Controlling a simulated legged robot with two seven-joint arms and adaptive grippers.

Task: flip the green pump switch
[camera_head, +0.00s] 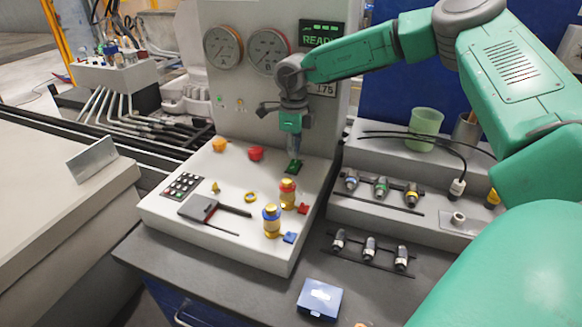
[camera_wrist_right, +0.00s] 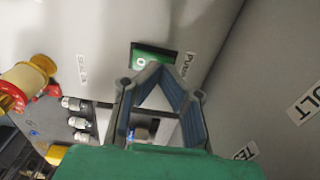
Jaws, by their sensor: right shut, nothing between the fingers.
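The green pump switch (camera_head: 293,167) is a small dark green rocker at the back right of the sloping grey console. In the right wrist view the switch (camera_wrist_right: 150,56) shows a white round mark, beside a label that seems to read PUMP. My right gripper (camera_head: 293,153) points down just above the switch, its fingers shut with nothing between them. In the wrist view its fingertips (camera_wrist_right: 160,70) overlap the near edge of the switch; whether they touch it I cannot tell. My left gripper is not in view.
Red (camera_head: 256,153) and orange (camera_head: 219,144) knobs stand left of the switch. Yellow valves with a red top (camera_head: 287,193) and a blue top (camera_head: 271,220) stand in front. The upright gauge panel (camera_head: 240,100) rises close behind. Connectors (camera_head: 381,187) lie on the right shelf.

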